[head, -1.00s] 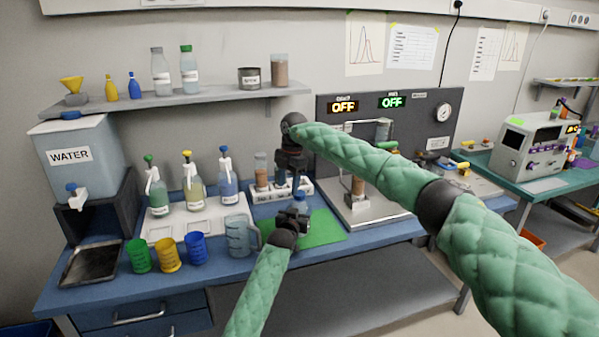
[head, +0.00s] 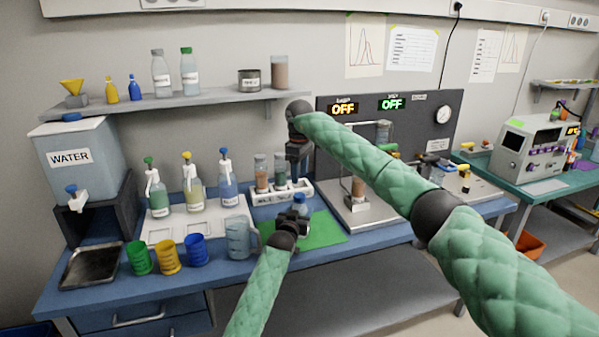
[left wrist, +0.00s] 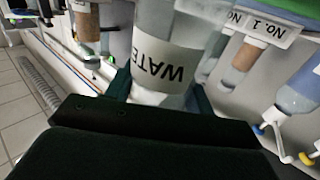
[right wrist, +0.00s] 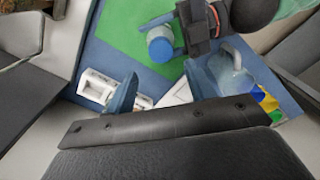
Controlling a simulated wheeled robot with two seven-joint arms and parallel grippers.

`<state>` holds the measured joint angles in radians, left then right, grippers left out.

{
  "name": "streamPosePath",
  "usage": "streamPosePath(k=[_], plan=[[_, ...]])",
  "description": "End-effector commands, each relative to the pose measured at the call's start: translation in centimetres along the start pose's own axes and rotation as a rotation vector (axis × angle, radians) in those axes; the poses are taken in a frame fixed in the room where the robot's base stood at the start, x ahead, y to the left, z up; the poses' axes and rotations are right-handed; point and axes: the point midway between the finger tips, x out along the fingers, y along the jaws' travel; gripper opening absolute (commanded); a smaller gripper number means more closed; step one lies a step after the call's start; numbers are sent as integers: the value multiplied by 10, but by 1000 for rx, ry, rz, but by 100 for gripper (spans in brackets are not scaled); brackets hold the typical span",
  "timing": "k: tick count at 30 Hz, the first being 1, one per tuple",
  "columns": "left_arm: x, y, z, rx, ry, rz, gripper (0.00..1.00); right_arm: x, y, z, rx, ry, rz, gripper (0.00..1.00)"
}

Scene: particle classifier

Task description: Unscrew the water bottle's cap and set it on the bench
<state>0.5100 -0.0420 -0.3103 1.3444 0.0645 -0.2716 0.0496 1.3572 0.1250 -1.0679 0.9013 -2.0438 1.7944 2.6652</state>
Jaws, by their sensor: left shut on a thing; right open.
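The water bottle (left wrist: 165,62), clear with a white WATER label, fills the middle of the left wrist view. My left gripper (head: 293,219) is shut on its body, over the green mat (head: 325,232). The blue cap (right wrist: 160,48) is on the bottle in the right wrist view. The cap also shows just above the left gripper in the head view (head: 300,199). My right gripper (head: 296,158) is open and empty, above and behind the bottle in the head view. Its two fingers (right wrist: 158,88) are apart from the cap.
A tube rack (head: 265,198) stands behind the mat. A clear beaker jug (head: 238,240) stands left of the bottle, beside several coloured cups (head: 168,256). A press-like stand (head: 372,205) is to the right. Part of the green mat is bare.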

Motion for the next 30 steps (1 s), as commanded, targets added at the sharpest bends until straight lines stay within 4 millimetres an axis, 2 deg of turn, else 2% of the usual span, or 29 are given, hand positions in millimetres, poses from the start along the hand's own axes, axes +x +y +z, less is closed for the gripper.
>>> streamPosePath(k=[8, 24, 30], plan=[[0, 0, 1, 0, -1, 0, 0, 7, 0, 0, 48, 0, -1, 54], [0, 0, 1, 0, -1, 0, 0, 72, 0, 0, 45, -1, -3, 54], [0, 0, 1, 0, -1, 0, 0, 81, 0, 0, 45, 0, -1, 54]])
